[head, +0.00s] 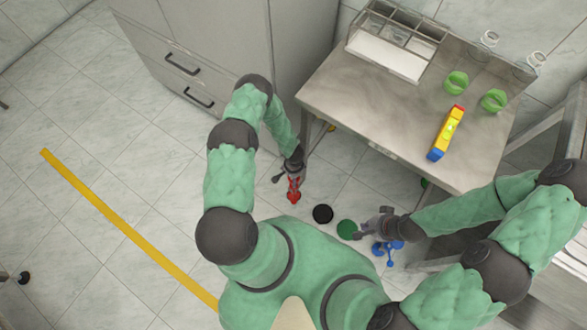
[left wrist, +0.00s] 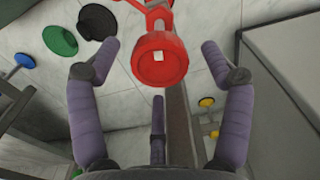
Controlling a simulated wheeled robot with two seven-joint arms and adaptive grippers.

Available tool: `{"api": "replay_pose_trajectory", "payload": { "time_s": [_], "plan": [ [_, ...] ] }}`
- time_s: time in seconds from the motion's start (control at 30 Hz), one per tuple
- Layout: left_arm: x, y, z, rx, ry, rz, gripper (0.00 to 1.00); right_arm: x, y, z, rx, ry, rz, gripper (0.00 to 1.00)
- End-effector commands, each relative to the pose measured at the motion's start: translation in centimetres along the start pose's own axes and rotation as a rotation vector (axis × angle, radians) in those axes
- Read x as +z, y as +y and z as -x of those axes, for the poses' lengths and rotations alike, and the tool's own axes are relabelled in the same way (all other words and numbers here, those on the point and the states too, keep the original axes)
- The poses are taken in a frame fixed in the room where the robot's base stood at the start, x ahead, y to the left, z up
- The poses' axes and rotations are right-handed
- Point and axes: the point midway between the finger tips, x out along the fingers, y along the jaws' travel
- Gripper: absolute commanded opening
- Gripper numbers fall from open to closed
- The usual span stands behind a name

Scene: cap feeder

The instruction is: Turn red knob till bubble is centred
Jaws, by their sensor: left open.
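The red knob (head: 294,196) is low beside the table's near left leg. In the left wrist view the red knob (left wrist: 160,60) has a round end with a pale square mark, lying between the spread fingers. My left gripper (head: 289,180) is open around it, with a gap on both sides. The spirit level (head: 446,133), yellow with red and blue ends, lies on the tabletop; its bubble is too small to make out. My right gripper (head: 372,224) is near the blue knob (head: 388,250), its fingers apart and empty.
The steel table (head: 360,95) carries a divided tray (head: 392,60), green cups (head: 456,82) and clear glasses. A black disc (head: 323,214) and green disc (head: 347,229) sit between the grippers. A yellow knob (left wrist: 207,102) is right of the red one.

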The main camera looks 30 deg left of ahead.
Motion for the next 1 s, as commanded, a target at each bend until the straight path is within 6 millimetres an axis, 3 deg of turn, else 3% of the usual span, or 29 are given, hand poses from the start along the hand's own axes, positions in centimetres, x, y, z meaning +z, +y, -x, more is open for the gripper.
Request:
{"api": "replay_pose_trajectory", "payload": {
  "time_s": [0.4,0.6,1.0],
  "plan": [
    [-0.1,-0.1,7.2,-0.001,0.002,0.000,0.80,0.0,0.0,0.0,0.000,0.000,0.000,0.00],
    [-0.1,-0.1,9.7,-0.002,0.001,0.001,0.80,0.0,0.0,0.0,0.000,0.000,0.000,0.00],
    [0.0,-0.1,10.6,-0.001,0.000,0.001,0.80,0.0,0.0,0.0,0.000,0.000,0.000,0.00]
  ]
}}
